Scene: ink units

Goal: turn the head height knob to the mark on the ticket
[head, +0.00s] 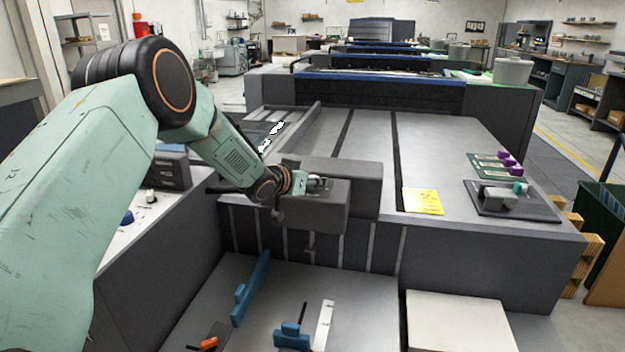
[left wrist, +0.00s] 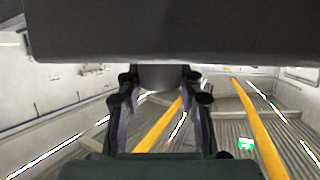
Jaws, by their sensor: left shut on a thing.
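The head height knob (left wrist: 165,77) is a grey round piece in the left wrist view. It sits between the fingertips of my left gripper (left wrist: 164,97), under a large dark body. In the head view my left gripper (head: 316,184) reaches the dark grey head block (head: 362,184) from the left and is shut on the knob. The gripper mostly hides the knob there, and I cannot read its setting. The yellow ticket (head: 423,201) lies on the machine top to the right, with a dark handwritten mark like a 2. My right gripper is in neither view.
A dark tray (head: 542,208) with a grey and teal tool lies right of the ticket. Purple-capped items (head: 507,160) stand behind it. Blue tools (head: 252,290) and a white block (head: 458,320) lie on the lower front surface. The machine top behind the head is largely clear.

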